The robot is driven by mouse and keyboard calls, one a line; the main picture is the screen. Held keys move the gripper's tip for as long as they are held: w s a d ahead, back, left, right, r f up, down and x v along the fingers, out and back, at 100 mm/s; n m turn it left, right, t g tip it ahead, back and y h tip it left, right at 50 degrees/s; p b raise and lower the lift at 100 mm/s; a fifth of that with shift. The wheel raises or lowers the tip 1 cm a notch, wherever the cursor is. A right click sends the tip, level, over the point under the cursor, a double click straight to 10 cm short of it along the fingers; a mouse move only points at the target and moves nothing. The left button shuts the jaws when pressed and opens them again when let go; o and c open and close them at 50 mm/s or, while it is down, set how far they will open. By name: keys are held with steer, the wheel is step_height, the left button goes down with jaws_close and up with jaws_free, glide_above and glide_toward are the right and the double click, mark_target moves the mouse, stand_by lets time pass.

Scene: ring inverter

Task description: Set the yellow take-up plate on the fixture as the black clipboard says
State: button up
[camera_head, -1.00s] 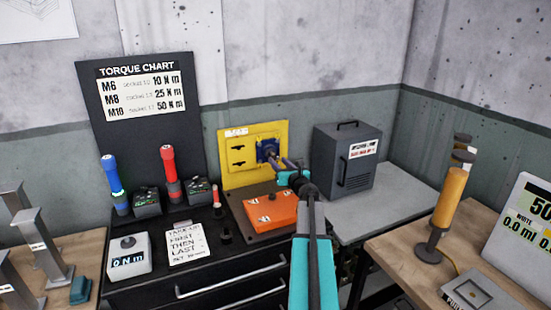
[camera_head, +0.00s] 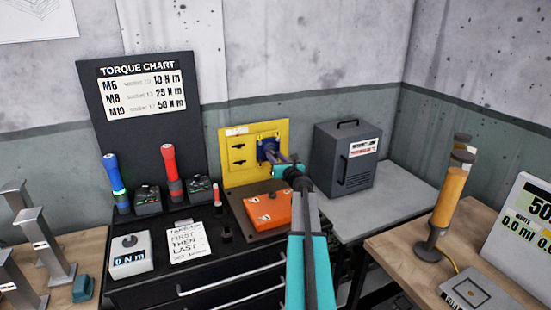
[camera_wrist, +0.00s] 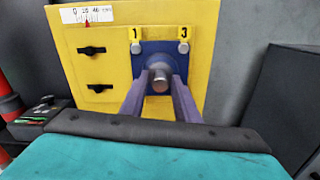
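The yellow take-up plate (camera_head: 237,175) stands upright at the back of the dark bench, with two black slotted fittings on its left half. It fills the middle of the wrist view (camera_wrist: 110,65). A blue block (camera_wrist: 148,55) sits on its right half under tags 1 and 3, each above a bolt head. A round steel stub (camera_wrist: 160,78) sticks out of the block. My gripper (camera_wrist: 158,88) is open, its two purple fingers on either side of the stub; contact cannot be told. The clipboard (camera_head: 188,243) shows FIRST THEN LAST; its small print is unreadable.
An orange box (camera_head: 268,211) lies in front of the plate, below my arm. A grey cabinet (camera_head: 345,160) stands to the right. Red (camera_head: 171,170) and blue (camera_head: 113,180) handled tools stand left. A scale (camera_wrist: 88,14) with a red pointer tops the plate.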

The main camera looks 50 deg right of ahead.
jaws_close()
steer(key=shift+w+a+b, duration=0.2)
steer(key=shift+a+b, duration=0.15)
steer(key=shift+a, duration=0.15)
steer(key=shift+o, duration=1.8)
jaws_free()
steer(key=shift+s, duration=0.15)
steer(key=b+v, duration=0.3)
steer(key=v, duration=1)
steer(key=shift+s, duration=0.25)
